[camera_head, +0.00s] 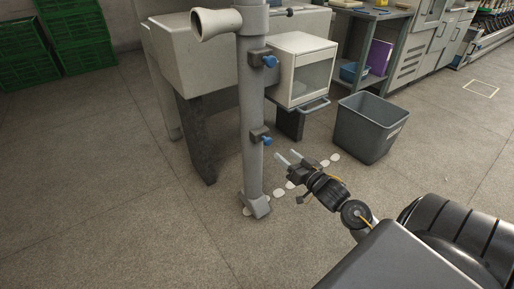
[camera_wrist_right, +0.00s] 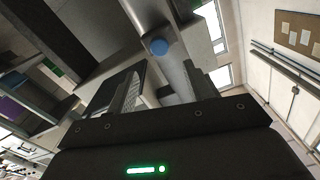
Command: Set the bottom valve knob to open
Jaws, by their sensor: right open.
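The bottom valve knob (camera_head: 266,141) is blue and sits on a dark bracket low on a grey upright pipe (camera_head: 252,110). A second blue knob (camera_head: 270,61) is higher on the same pipe. My right gripper (camera_head: 285,158) is open and empty, a little below and to the right of the bottom knob, apart from it. In the right wrist view one blue knob (camera_wrist_right: 158,47) shows ahead of the spread fingers (camera_wrist_right: 162,82); I cannot tell which knob it is. My left gripper is out of view.
A white cabinet (camera_head: 302,68) with a handle stands right behind the pipe. A grey bin (camera_head: 370,127) is on the floor to the right. Green crates (camera_head: 60,40) are stacked at the far left. The floor left of the pipe is clear.

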